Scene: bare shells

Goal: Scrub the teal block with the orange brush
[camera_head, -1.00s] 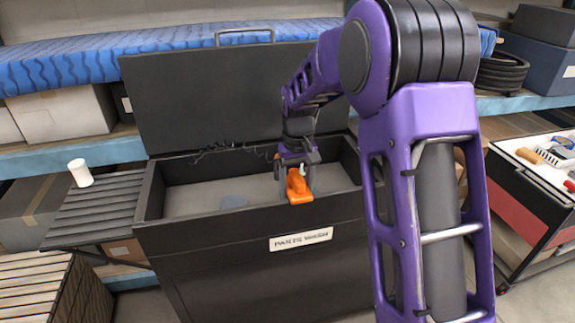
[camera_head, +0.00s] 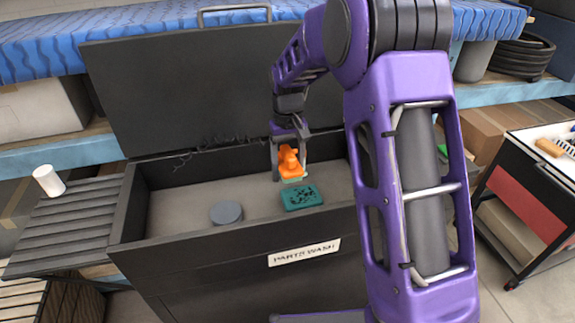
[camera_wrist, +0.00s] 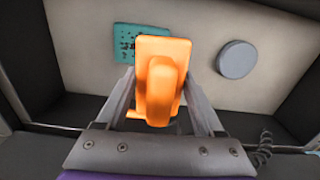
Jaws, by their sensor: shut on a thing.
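My gripper (camera_head: 290,168) is shut on the orange brush (camera_head: 290,160) and holds it inside the dark parts-wash bin (camera_head: 143,208). The brush also shows in the wrist view (camera_wrist: 160,85), between the two fingers. The teal block (camera_head: 302,197), with dark specks on its top, lies on the bin floor. In the head view it is just in front of and slightly right of the brush. In the wrist view the teal block (camera_wrist: 125,45) is partly hidden behind the brush. Whether the bristles touch the block cannot be told; the brush looks apart from it.
A grey round disc (camera_head: 227,213) lies on the bin floor left of the block. The bin's lid (camera_head: 190,95) stands open at the back. A white cup (camera_head: 48,181) is on the slatted side shelf (camera_head: 70,220). A cart (camera_head: 530,180) stands at right.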

